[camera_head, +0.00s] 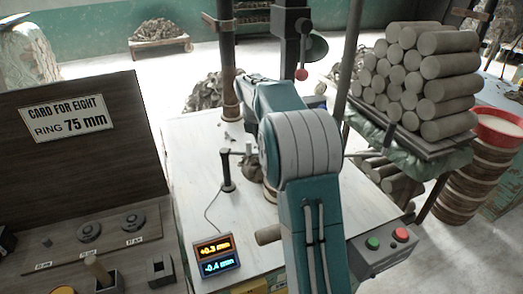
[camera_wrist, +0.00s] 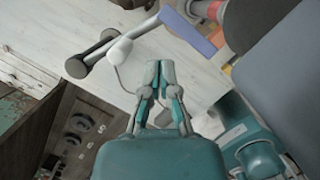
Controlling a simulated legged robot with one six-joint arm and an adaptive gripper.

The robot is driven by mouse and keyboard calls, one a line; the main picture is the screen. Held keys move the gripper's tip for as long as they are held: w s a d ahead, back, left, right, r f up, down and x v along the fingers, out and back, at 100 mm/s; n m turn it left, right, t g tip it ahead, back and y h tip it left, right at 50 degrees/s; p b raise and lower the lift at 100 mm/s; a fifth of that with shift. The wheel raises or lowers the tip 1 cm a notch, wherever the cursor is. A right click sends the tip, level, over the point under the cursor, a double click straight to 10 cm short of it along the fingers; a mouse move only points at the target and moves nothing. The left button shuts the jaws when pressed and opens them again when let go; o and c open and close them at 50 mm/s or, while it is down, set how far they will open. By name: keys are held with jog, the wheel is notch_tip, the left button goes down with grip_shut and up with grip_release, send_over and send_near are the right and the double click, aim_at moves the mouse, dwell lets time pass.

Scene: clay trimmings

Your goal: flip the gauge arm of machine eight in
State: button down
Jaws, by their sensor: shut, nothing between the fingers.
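The gauge (camera_head: 228,172) stands on the white machine table as a dark post with a short arm near its top, pointing right towards the machine's middle. In the wrist view the gauge arm (camera_wrist: 145,30) is a grey bar with a pale rounded knob (camera_wrist: 120,50) and a blue-violet piece at its far end. The post's dark end (camera_wrist: 76,68) is at the left. My gripper (camera_wrist: 161,66) is shut and empty, its tips just right of and below the knob in the picture; I cannot tell the height gap. In the head view my arm hides the gripper.
A display (camera_head: 214,257) reads +0.3 mm and -0.4 mm. A card (camera_head: 68,118) reads "CARD FOR EIGHT, RING 75 mm" on a dark board. A button box (camera_head: 385,248) is at the front right. Stacked clay cylinders (camera_head: 420,75) stand right. The table left of the post is clear.

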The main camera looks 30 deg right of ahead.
jog(key=v, duration=0.3)
jog(key=shift+s+a+r, duration=0.1)
jog(key=shift+a+r, duration=0.15)
jog(key=shift+r, duration=0.1)
